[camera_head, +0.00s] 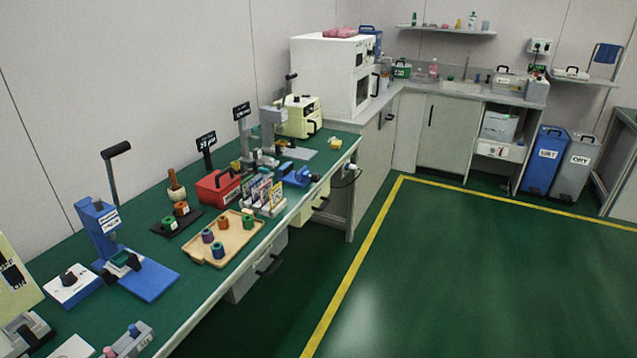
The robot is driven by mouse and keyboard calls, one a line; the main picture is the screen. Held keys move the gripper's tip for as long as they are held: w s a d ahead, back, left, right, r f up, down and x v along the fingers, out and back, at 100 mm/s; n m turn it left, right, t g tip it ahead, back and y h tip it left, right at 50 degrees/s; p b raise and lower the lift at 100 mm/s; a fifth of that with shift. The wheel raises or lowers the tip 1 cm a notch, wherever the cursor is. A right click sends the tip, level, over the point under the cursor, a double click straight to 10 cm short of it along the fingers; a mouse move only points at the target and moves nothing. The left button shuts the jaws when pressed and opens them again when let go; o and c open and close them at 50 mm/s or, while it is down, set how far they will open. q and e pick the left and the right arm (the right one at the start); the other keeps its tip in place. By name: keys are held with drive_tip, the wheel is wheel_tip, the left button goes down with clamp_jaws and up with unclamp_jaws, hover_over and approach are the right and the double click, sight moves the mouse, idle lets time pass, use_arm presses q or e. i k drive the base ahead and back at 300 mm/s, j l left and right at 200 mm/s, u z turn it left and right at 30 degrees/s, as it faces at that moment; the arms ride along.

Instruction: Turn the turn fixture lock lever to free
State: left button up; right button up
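I cannot tell for sure which device is the turn fixture, and I cannot read its labels. One candidate is the blue stand (98,222) with a blue base plate (150,281) at the left of the green bench; a long black-handled lever (113,168) rises behind it, tilted up to the right. Another is the low blue and white box with a black knob (70,283) beside it. No lock lever can be picked out with certainty, nor its position. Neither of my grippers is in view.
The green bench (160,203) runs along the left wall. It carries a wooden tray (243,240) with several coloured cylinders, a red box (215,190) and a cream machine (299,117). Two bins, blue (544,165) and grey (573,172), stand far right. The green floor (450,275) is clear.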

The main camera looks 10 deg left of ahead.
sight(264, 173)
drive_tip(key=i+l+u, duration=0.25)
drive_tip(key=i+u, duration=0.2)
drive_tip(key=i+l+u, duration=0.45)
drive_tip(key=i, duration=0.15)
